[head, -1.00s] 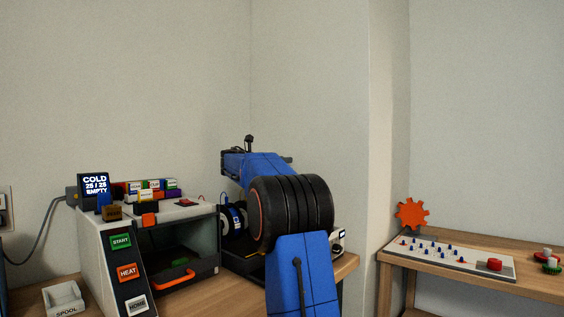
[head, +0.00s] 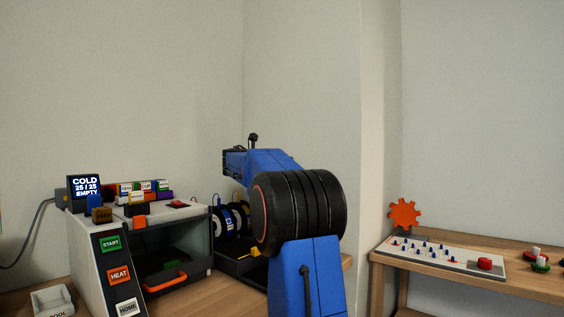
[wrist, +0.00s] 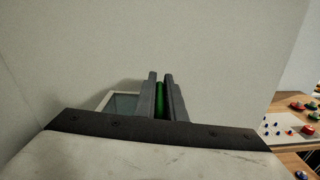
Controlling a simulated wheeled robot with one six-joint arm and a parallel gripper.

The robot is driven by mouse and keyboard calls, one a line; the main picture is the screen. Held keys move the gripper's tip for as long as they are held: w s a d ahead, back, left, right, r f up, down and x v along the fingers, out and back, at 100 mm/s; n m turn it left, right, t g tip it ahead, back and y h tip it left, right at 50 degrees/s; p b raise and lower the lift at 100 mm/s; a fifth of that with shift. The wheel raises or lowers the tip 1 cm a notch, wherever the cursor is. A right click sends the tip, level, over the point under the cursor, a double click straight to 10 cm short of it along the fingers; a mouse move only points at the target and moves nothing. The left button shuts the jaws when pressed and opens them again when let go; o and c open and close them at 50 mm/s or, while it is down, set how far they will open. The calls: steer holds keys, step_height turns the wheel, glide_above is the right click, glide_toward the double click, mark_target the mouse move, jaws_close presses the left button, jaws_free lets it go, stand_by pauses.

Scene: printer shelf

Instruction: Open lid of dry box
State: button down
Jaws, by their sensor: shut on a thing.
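The dry box (head: 232,264) is a dark open-topped tray in the head view, partly hidden behind my blue arm. Spools (head: 238,216) stand in it, with blue and white faces. In the wrist view my gripper (wrist: 161,76) is shut on a narrow green piece (wrist: 160,98), which looks like a handle. A pale-rimmed, see-through panel (wrist: 122,102) shows just left of the fingers; it may be the lid, but most of it is hidden. My fingers are not visible in the head view.
A printer-like machine (head: 110,240) with START, HEAT and HOME buttons stands left of the box. A white bin (head: 52,301) is at lower left. A side table (head: 470,275) at right holds a pegged board (head: 440,253) and an orange gear (head: 404,213). Walls close in behind.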

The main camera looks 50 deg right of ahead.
steer(key=c, duration=1.8)
jaws_free()
steer(key=shift+c, duration=0.2)
steer(key=s+a, duration=0.1)
steer(key=a, duration=1.6)
steer(key=shift+a, duration=0.2)
steer(key=shift+s, duration=0.1)
